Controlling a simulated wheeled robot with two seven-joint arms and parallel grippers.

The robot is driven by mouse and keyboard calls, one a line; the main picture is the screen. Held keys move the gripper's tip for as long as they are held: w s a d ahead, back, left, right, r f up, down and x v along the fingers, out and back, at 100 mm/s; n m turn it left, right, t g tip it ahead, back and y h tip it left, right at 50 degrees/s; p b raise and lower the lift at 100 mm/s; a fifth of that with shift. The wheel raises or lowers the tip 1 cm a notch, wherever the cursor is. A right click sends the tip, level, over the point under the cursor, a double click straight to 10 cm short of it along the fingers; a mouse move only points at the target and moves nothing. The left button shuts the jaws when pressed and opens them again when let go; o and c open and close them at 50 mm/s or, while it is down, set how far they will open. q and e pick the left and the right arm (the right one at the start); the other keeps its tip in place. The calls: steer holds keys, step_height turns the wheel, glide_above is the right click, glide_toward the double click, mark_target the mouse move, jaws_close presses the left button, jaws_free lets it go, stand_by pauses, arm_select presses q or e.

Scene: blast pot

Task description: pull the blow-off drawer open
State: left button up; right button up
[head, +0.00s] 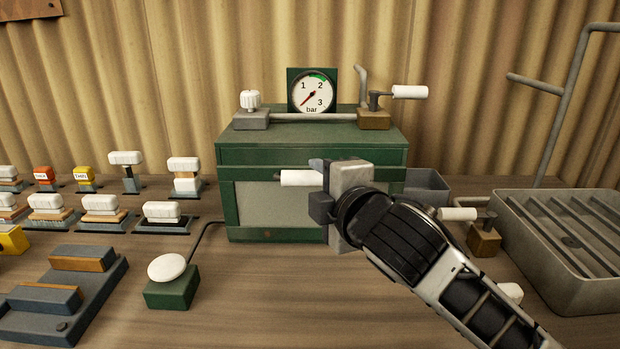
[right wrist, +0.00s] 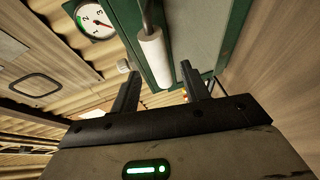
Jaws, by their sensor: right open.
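The green cabinet (head: 310,155) stands at the back middle of the bench. Its front has a pale grey panel (head: 275,205) in a green frame, which I take as the drawer front; it looks flush with the frame. A white bar handle (head: 301,178) sticks out before its upper edge. My right gripper (head: 318,188) is at the handle's right end and hides part of the front. In the right wrist view my right gripper (right wrist: 160,84) is open and the white handle (right wrist: 153,58) appears between and just beyond its fingertips. I cannot tell whether they touch. My left gripper is out of view.
A gauge (head: 312,92) and a lever with a white grip (head: 410,92) top the cabinet. A white button on a green box (head: 170,288) stands front left. Several stamp-like blocks (head: 100,205) fill the left. A ribbed grey tray (head: 570,245) and a valve (head: 484,238) stand right.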

mark_target(313, 181)
steer(key=x, duration=0.3)
steer(key=shift+w+a, duration=0.15)
steer(key=shift+w, duration=0.25)
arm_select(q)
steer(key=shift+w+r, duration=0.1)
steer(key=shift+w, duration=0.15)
arm_select(e)
steer(key=shift+w+a+f, duration=0.15)
steer(key=shift+w, duration=0.15)
